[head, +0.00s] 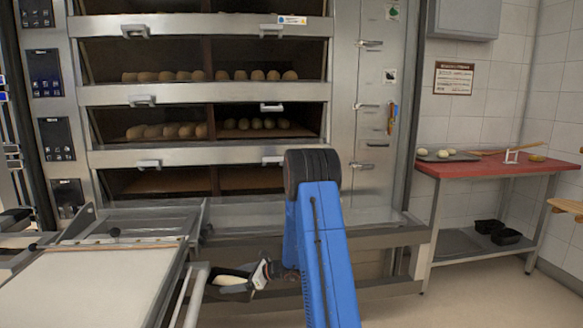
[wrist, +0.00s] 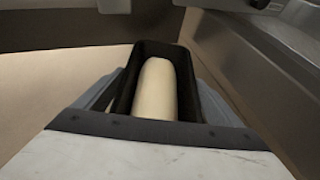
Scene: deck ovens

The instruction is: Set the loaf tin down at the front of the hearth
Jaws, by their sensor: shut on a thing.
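The loaf tin (wrist: 126,92) is black and long, with a pale loaf of dough (wrist: 156,90) inside. In the wrist view my gripper (wrist: 157,102) is shut on it, with a grey finger along each side. In the head view my gripper (head: 262,274) is low in front of the oven, beside my blue arm. The tin shows there only in part, around the pale dough (head: 232,279). The lowest oven deck has a bare brown hearth (head: 158,181), well above the tin in the picture. My arm hides part of the oven front.
Higher decks hold rows of rolls (head: 165,131). Steel door handles (head: 149,164) stick out from the oven front. A loader with a pale belt (head: 85,288) stands at the left. A red table (head: 480,168) stands at the right, with two black tins (head: 506,237) on its lower shelf.

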